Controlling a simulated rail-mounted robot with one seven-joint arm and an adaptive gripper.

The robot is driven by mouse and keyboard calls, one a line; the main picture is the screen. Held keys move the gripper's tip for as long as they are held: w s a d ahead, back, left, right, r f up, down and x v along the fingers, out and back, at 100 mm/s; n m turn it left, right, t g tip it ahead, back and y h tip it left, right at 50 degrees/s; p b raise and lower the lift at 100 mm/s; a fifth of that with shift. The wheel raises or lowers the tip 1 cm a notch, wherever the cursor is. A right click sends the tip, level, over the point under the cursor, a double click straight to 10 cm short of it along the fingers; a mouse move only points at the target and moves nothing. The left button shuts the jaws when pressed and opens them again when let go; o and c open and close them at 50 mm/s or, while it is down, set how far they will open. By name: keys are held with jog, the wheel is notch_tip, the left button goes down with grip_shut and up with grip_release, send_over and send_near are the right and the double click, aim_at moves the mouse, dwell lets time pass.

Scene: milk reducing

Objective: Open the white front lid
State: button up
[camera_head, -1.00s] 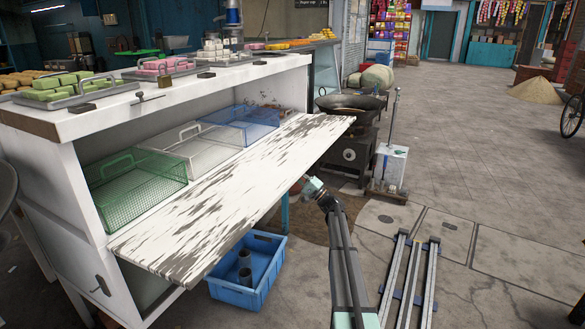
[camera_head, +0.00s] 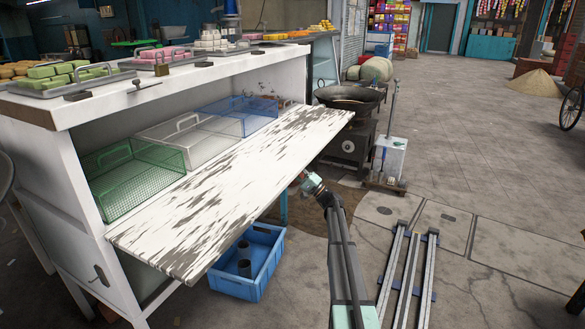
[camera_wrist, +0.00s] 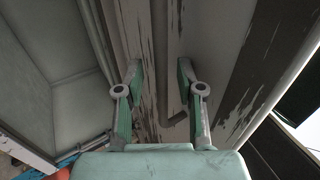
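The white front lid (camera_head: 215,190) is a long board with worn, streaked paint. In the head view it stands out from the front of the white counter, roughly level and sloping slightly, with the shelf behind it uncovered.
Green (camera_head: 140,180), white (camera_head: 195,148) and blue (camera_head: 250,116) wire baskets stand on the shelf behind the lid. A blue crate (camera_head: 240,280) is on the floor below it. A stove with a wok (camera_head: 348,98) stands near the lid's right end. Metal rails (camera_head: 412,265) lie at right.

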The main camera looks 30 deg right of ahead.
jog(key=v, duration=1.2)
dwell(0.4)
